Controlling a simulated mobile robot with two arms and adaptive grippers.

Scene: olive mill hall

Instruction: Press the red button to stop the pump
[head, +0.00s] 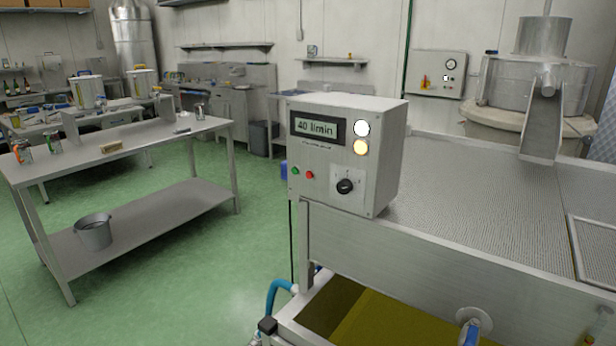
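The pump control box (330,150) is a grey metal box at the middle of the head view, mounted at the near left corner of a steel machine. Its display (318,128) reads 40 l/min. The small red button (310,175) sits low on its front face, just right of a small green button (295,170). A black rotary knob (345,186) is further right. Neither of my grippers shows in the head view, and nothing covers the red button.
A steel table (130,145) with cans and small items stands at left, a bucket (94,231) on its lower shelf. The steel machine (450,210) fills the right, with a yellow-green tank (400,325) and blue hose (275,297) below. Green floor between is clear.

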